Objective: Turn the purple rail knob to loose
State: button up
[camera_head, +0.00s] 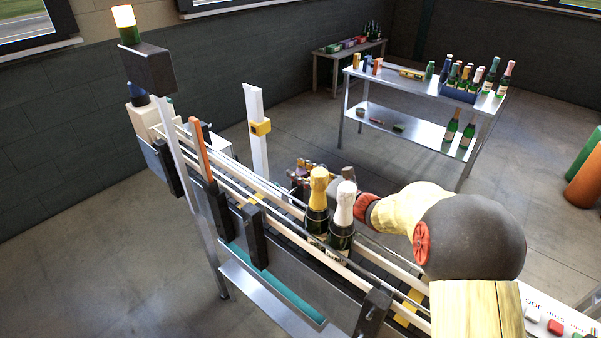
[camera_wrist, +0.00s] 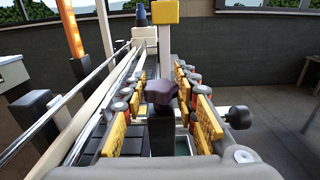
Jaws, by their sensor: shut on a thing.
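The purple rail knob (camera_wrist: 161,91) is dark purple and lobed, on top of a black post in the middle of the wrist view. My gripper (camera_wrist: 164,82) has its two yellow-padded fingers on either side of the knob, shut on it. In the head view my gripper (camera_head: 308,176) is over the far side of the conveyor, behind two bottles. The knob cannot be made out there. Its turn position cannot be read in either view.
A gold-topped bottle (camera_head: 318,205) and a white-topped bottle (camera_head: 342,220) stand on the conveyor, close to my arm. A white post with a yellow block (camera_head: 260,128) rises beyond the gripper. A steel table (camera_head: 415,88) with bottles stands farther back; open floor lies between.

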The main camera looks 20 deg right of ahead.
jog(key=c, duration=0.4)
